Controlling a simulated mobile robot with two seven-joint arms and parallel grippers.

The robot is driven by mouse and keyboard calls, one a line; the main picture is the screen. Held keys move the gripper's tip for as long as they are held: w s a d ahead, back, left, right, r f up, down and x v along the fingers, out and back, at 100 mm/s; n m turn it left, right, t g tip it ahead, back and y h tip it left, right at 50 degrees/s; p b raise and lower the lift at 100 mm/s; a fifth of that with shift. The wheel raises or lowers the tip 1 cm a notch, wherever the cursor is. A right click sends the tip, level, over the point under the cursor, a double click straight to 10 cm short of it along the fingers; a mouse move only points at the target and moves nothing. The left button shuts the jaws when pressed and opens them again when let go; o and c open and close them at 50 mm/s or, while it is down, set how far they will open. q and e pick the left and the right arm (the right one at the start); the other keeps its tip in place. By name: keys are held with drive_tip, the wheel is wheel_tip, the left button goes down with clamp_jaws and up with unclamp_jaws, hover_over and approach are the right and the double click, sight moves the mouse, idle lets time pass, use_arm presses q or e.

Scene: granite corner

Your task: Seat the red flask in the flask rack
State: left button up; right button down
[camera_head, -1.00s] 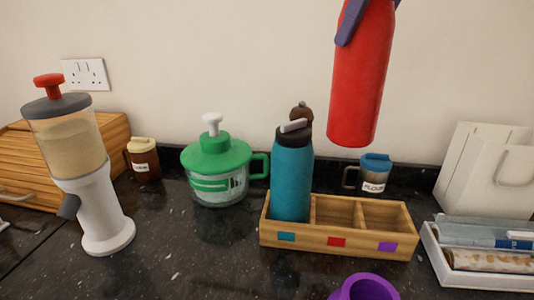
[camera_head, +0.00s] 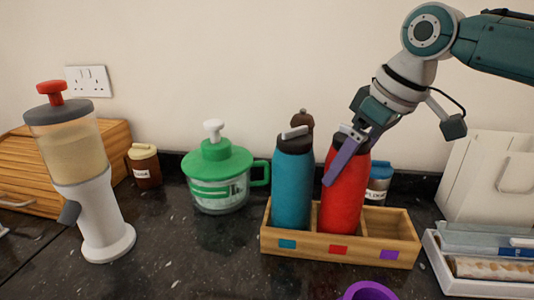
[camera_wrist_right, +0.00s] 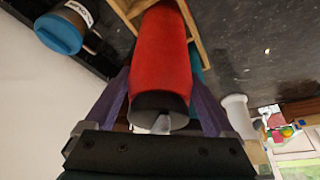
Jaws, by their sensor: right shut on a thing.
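The red flask (camera_head: 344,195) stands in the middle compartment of the wooden flask rack (camera_head: 308,245), above the red square on its front. It looks nearly upright, with a slight lean. My right gripper (camera_head: 350,152) is shut on the flask near its top, with its purple fingers on either side. The flask (camera_wrist_right: 162,55) also shows between the fingers in the right wrist view. Its base is hidden by the rack's front wall. A teal flask (camera_head: 292,185) stands in the left compartment. The right compartment, with a purple square, is empty. My left gripper is not in view.
A green-lidded jar (camera_head: 218,180) stands left of the rack, and a blue-lidded jar (camera_head: 379,180) is behind it. A white tray (camera_head: 455,283) lies to the right. A purple object (camera_head: 368,291) is in front.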

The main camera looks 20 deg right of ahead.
drive_tip(key=shift+f, duration=0.35)
unclamp_jaws()
drive_tip(key=v, duration=1.2)
drive_tip(key=shift+d, duration=0.1)
